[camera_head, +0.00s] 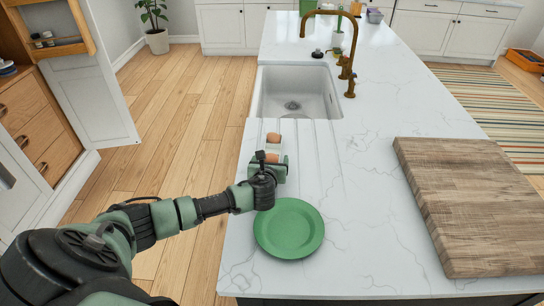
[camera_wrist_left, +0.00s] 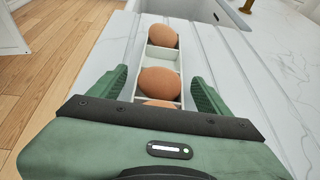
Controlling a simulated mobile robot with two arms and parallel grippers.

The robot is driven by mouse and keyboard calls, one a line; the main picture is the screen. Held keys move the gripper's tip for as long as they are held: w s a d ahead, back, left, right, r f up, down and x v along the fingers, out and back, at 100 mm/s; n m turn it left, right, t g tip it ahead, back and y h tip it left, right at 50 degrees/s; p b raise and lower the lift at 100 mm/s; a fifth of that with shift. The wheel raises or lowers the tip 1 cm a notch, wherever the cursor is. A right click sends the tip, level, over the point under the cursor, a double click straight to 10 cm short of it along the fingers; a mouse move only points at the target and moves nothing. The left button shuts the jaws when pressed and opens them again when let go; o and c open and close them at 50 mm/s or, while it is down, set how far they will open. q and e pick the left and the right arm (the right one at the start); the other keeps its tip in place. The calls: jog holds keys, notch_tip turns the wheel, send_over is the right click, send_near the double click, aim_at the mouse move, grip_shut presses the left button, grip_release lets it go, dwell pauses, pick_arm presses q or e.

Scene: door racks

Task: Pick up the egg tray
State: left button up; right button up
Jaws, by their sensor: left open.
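The egg tray (camera_wrist_left: 161,62) is a narrow white tray with brown eggs, lying on the grooved part of the white counter. In the left wrist view, one egg (camera_wrist_left: 162,37) sits at its far end, and another egg (camera_wrist_left: 159,84) sits nearer. A third egg (camera_wrist_left: 161,104) is partly hidden by my gripper body. An empty compartment shows between the first two. My left gripper (camera_wrist_left: 158,76) is open, with its green fingers on either side of the tray. In the head view my left gripper (camera_head: 274,163) covers the tray's near part. My right gripper is not in view.
A green plate (camera_head: 288,228) lies just in front of my left gripper. A sink (camera_head: 297,92) with a brass faucet (camera_head: 349,50) is behind the tray. A thick wooden board (camera_head: 470,205) lies at the right. The counter between plate and board is clear.

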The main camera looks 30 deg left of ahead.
pick_arm(q)
jog(key=c, duration=1.5)
jog(key=shift+r, duration=0.1)
